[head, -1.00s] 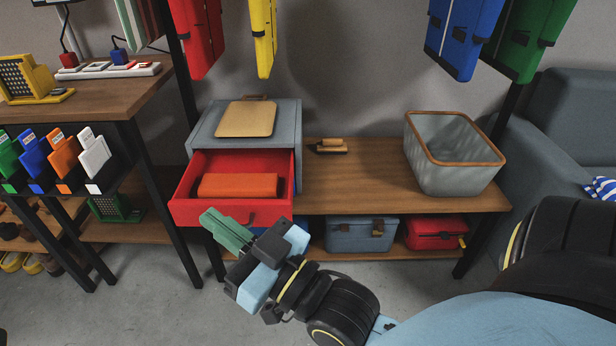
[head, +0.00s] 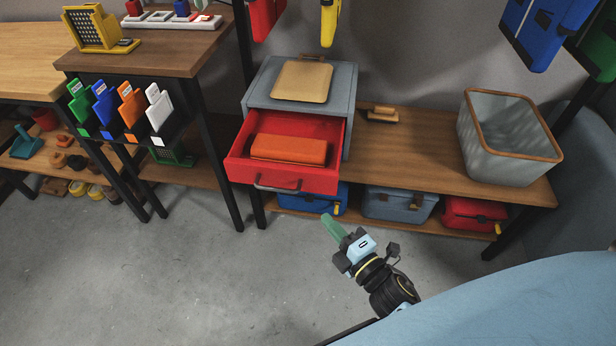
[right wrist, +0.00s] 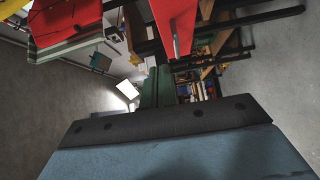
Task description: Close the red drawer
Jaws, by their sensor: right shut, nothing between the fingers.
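The red drawer (head: 250,172) is pulled out of a small grey cabinet (head: 344,88) on a wooden shelf. An orange box (head: 288,149) lies inside it, and a grey bar handle (head: 277,188) is on its front. My right gripper (head: 333,227), with green fingers, is shut and empty. In the head view it is below and to the right of the drawer front, apart from it. The green fingers (right wrist: 156,88) also show in the right wrist view, near a red panel (right wrist: 172,22) with a grey bar, likely the drawer front. My left gripper is not in view.
Blue, grey (head: 400,204) and red (head: 474,214) cases stand on the lower shelf. A grey basket (head: 512,150) and a small wooden brush-like object (head: 382,113) are on the upper shelf. A wooden board (head: 302,82) lies on the cabinet. The floor (head: 190,280) at left is clear.

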